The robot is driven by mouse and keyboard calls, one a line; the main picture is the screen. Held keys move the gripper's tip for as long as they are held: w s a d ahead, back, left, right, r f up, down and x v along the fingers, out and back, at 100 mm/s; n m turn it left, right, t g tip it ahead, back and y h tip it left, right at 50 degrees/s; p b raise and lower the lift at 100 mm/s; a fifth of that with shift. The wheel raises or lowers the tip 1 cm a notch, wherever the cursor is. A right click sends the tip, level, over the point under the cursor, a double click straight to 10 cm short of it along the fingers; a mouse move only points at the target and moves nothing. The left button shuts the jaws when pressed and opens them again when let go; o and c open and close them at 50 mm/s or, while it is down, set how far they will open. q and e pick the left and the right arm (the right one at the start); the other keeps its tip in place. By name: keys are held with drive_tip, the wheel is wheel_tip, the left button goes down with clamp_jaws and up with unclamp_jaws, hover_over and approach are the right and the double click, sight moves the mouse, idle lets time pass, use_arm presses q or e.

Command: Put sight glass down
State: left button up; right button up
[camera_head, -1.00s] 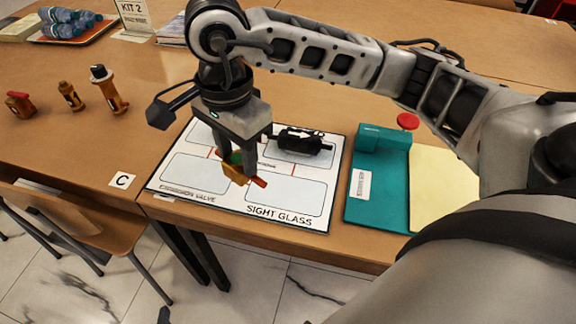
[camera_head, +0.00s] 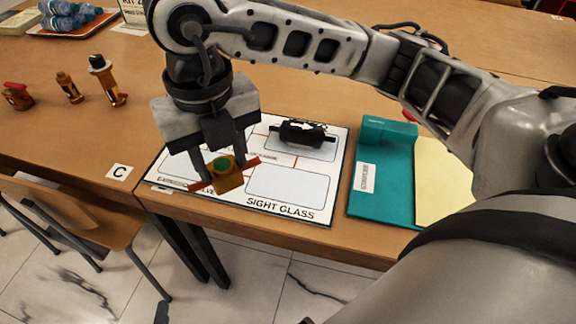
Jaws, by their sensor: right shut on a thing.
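The sight glass (camera_head: 227,176) is a brass body with a round green window and red-orange ends. My right gripper (camera_head: 222,170) is shut on it and holds it above the front of the white board (camera_head: 250,216). The board has outlined, labelled spaces. The "SIGHT GLASS" space (camera_head: 288,187) is empty and lies to the right of the held part. The gripper and part cover much of the board's left side, including part of the "EXPANSION VALVE" label. My left gripper is not in view.
A black cylindrical part (camera_head: 303,134) lies in the board's back right space. A teal stand (camera_head: 383,190) with a cream pad (camera_head: 440,180) is right of the board. Several brass fittings stand at the left, including a black-topped one (camera_head: 108,82). A tray (camera_head: 75,28) holds bottles.

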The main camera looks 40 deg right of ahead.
drive_tip(key=d+f, duration=0.4)
drive_tip(key=w+d+f, duration=0.1)
drive_tip(key=d+f, duration=0.7)
drive_tip(key=shift+w+d, duration=0.15)
drive_tip(key=shift+w, duration=0.25)
drive_tip(key=shift+f, duration=0.15)
drive_tip(key=shift+f, duration=0.25)
drive_tip(key=o, duration=1.1)
drive_tip(key=shift+r, duration=0.1)
